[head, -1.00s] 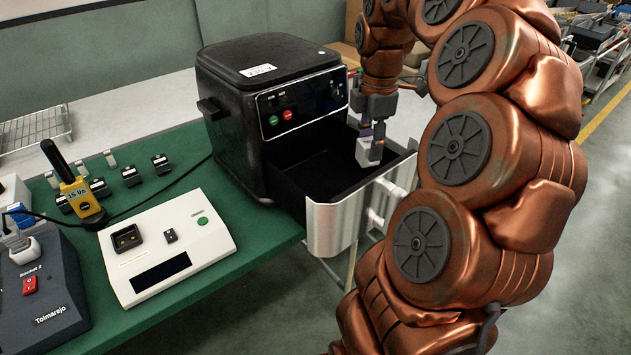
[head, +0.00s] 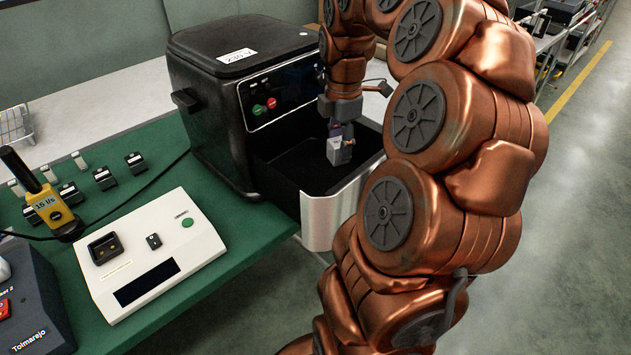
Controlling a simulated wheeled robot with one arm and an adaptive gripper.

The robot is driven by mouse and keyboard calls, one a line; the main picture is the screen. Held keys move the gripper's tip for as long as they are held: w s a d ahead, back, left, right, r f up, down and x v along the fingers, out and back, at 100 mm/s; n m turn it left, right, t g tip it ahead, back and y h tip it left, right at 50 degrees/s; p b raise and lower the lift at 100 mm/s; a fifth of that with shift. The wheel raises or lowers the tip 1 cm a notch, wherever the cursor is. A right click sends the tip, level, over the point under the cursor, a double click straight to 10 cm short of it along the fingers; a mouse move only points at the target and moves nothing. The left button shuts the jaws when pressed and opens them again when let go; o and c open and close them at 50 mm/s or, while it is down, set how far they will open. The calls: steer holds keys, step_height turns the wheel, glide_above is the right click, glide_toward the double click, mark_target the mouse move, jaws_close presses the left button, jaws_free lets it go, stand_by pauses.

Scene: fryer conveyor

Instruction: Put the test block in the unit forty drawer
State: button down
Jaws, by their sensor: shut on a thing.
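A black fryer unit (head: 210,95) stands on the green bench, with a white label on its lid. Its drawer (head: 322,212) is pulled open, with a silver front and a dark inside. My gripper (head: 338,140) points down over the open drawer. It is shut on a small light grey block (head: 339,152), the test block, which hangs over the drawer's opening. I cannot tell how far below the rim the block is. My arm hides the right part of the drawer front and its handle.
A white device (head: 157,252) with a dark display and a green button sits on the green bench (head: 235,255). A yellow handheld tester (head: 50,208), several small black-and-white pieces and a dark box (head: 35,300) are at the left. A wire basket (head: 14,127) stands behind.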

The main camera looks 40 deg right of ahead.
steer(key=shift+f+p, duration=0.8)
steer(key=shift+f, duration=4.6)
steer(key=shift+f, duration=0.15)
steer(key=c, duration=0.7)
jaws_free()
steer(key=shift+o, duration=0.2)
